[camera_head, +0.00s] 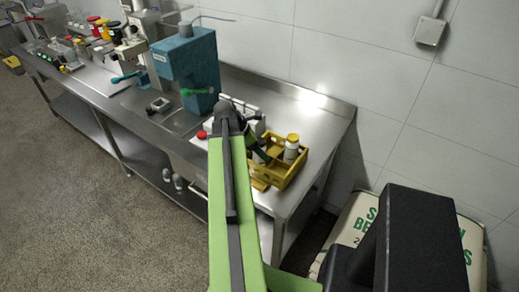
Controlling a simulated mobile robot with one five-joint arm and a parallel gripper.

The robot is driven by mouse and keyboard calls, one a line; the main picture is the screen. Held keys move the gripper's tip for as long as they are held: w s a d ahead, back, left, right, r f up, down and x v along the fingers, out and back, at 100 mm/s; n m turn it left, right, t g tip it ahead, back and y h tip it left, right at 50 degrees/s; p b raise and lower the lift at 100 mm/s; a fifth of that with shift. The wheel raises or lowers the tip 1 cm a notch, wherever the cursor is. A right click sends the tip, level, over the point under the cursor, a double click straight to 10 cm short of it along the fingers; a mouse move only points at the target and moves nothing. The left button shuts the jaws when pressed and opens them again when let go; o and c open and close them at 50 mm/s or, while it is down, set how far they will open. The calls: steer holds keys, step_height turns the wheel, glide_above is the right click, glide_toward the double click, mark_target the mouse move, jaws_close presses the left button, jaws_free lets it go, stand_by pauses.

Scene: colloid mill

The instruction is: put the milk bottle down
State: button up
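A white bottle with a yellow-brown cap (291,149) stands upright in the yellow wooden crate (290,178) at the right end of the steel bench. A red cap (202,134) shows just left of my arm; what it sits on is mostly hidden. I cannot tell for sure which of these is the milk bottle. The dark end of my arm, with my gripper (262,155), reaches down at the left side of the crate, beside the bottle. My green arm hides much of this area. The fingertips are too small and covered to tell whether they hold anything.
The steel bench (311,108) has bare room behind and right of the crate. A blue machine (188,68) stands left of my arm. More jars and equipment crowd the bench's far left. A printed sack (352,228) lies on the floor at right.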

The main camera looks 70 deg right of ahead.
steer(key=shift+r, duration=0.1)
steer(key=p+v, duration=1)
steer(key=v, duration=0.2)
steer(key=shift+p, duration=0.4)
